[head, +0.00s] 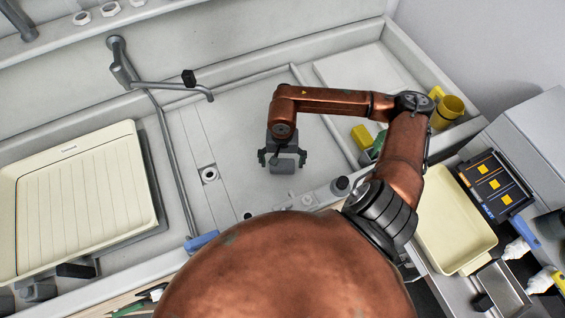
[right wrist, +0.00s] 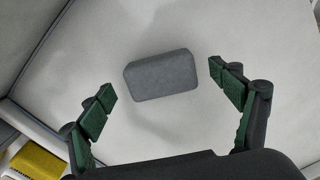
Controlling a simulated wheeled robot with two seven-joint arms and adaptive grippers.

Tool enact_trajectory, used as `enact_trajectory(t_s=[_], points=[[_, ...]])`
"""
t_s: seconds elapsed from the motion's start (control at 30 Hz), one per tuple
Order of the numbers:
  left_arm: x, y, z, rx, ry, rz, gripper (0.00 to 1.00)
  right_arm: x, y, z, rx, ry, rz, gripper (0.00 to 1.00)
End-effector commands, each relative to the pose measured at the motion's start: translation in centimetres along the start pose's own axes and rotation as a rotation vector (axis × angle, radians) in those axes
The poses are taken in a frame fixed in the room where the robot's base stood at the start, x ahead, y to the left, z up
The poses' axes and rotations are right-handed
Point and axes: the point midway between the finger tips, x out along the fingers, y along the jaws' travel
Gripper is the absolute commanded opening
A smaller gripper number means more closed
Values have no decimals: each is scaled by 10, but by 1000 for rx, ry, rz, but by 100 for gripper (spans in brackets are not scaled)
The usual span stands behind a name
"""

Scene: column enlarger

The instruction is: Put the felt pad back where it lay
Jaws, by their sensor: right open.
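The felt pad (right wrist: 161,76) is a grey rounded block. In the right wrist view it lies on the pale surface ahead of my right gripper (right wrist: 165,92), roughly centred between the green-padded fingers. The fingers are apart and do not touch it. In the head view my right gripper (head: 282,158) points down over the grey sink floor, and the pad (head: 282,168) shows below it, partly hidden by the gripper. My left gripper is not in view.
A grey tap (head: 150,84) and a cream ribbed tray (head: 85,205) are at the left. A yellow sponge (head: 362,137) and a yellow cup (head: 447,111) are right of the gripper. A cream tray (head: 455,225) stands at the right. The sink floor left of the gripper is mostly clear.

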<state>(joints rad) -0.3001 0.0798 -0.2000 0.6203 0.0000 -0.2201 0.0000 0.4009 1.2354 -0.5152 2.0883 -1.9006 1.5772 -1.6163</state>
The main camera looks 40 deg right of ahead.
Motion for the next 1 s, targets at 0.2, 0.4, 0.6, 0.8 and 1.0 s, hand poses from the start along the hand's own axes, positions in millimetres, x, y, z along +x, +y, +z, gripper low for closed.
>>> enact_trajectory(t_s=[0.2, 0.4, 0.6, 0.8, 1.0], points=[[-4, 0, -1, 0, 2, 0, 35, -10, 0, 0, 0, 2, 0, 85], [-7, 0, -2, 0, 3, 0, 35, -17, 0, -1, 0, 2, 0, 85], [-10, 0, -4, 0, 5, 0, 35, -25, 0, 0, 0, 1, 0, 85], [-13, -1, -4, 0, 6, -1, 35, -32, 0, 0, 1, 2, 0, 85], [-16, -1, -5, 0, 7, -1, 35, -40, 0, 0, 1, 2, -1, 85]])
